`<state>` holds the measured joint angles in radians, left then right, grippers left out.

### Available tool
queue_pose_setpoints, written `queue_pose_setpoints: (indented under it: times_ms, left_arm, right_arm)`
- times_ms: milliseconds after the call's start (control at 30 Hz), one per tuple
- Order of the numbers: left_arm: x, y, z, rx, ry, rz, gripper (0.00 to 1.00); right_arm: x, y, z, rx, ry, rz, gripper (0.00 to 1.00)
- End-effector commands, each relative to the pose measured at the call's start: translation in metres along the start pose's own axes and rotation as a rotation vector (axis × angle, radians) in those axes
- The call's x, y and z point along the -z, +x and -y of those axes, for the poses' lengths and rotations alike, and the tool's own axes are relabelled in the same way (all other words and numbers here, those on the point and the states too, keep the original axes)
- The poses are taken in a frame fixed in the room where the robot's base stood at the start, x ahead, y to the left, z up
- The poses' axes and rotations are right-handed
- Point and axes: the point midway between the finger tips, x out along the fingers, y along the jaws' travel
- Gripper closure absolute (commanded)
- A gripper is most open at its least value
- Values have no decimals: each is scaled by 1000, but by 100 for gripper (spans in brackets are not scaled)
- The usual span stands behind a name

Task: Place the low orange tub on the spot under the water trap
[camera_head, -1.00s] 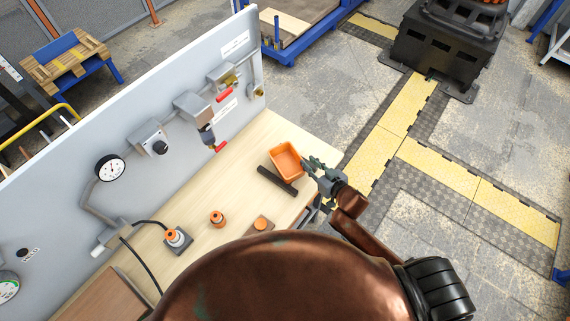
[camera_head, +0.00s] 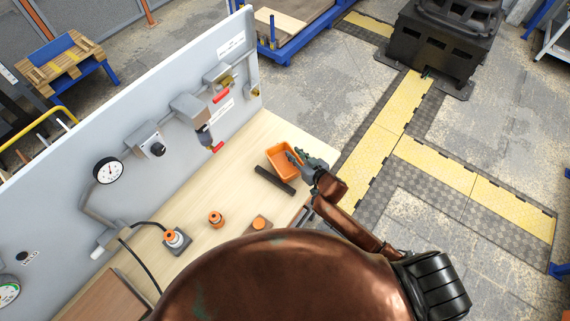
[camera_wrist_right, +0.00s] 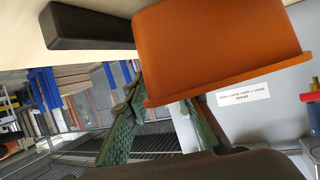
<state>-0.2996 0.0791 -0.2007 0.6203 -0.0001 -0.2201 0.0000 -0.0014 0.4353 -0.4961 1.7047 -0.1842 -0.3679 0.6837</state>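The low orange tub (camera_head: 281,161) stands on the wooden bench, near its right end. It fills the upper middle of the right wrist view (camera_wrist_right: 215,50), which appears upside down. My right gripper (camera_head: 298,158) is at the tub's right side, its fingertips overlapping the rim in the head view. In the wrist view its green fingers (camera_wrist_right: 160,125) are apart, with the tub partly hiding one; contact cannot be told. The water trap (camera_head: 205,138) hangs on the grey panel, left of the tub. No marked spot under it can be made out. My left gripper is not in view.
A dark bar (camera_head: 275,181) lies on the bench (camera_head: 245,190) just in front of the tub. Orange-topped parts (camera_head: 216,219) (camera_head: 175,239) (camera_head: 259,224) stand nearer. The grey panel (camera_head: 150,105) walls the bench's back. Bare wood lies between trap and tub.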

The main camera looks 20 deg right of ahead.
Motion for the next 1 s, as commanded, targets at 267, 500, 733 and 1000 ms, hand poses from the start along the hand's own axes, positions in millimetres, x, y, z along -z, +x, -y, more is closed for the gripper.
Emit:
queue_pose_setpoints:
  times_ms: [267,500,733,1000]
  left_arm:
    - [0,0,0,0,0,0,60]
    - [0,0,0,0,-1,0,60]
    - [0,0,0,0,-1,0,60]
    - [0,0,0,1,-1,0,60]
  right_arm:
    - [0,0,0,0,0,0,93]
    - [0,0,0,0,0,0,100]
    - [0,0,0,0,0,-1,100]
    - [2,-1,0,0,0,-1,100]
